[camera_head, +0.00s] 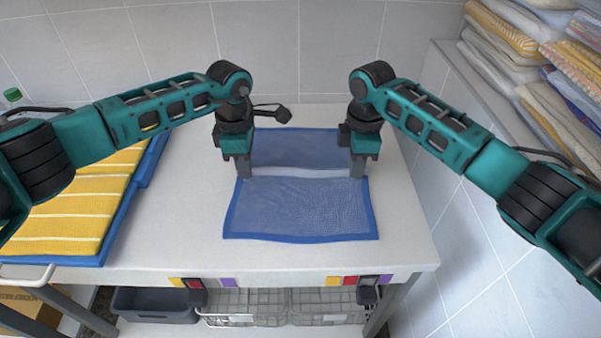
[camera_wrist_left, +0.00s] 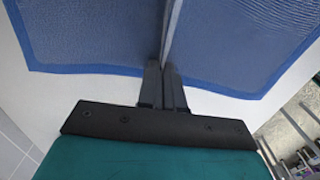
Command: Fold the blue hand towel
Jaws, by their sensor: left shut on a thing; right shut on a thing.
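The blue hand towel (camera_head: 300,210) lies on the white table, with a darker blue hem. A pale band crosses it between my grippers, splitting it into a far part and a near part. My left gripper (camera_head: 243,174) is shut on the towel's left edge, about midway along its length. My right gripper (camera_head: 357,174) is shut on the right edge at about the same height. In the left wrist view, the fingers (camera_wrist_left: 166,78) pinch a raised ridge of the towel (camera_wrist_left: 85,35), with cloth spreading on both sides.
A blue tray (camera_head: 122,213) with yellow striped towels (camera_head: 62,215) stands at the left of the white table (camera_head: 190,250). A tiled wall is behind. Stacked towels (camera_head: 560,110) are at the upper right. Bare table surrounds the towel's near part.

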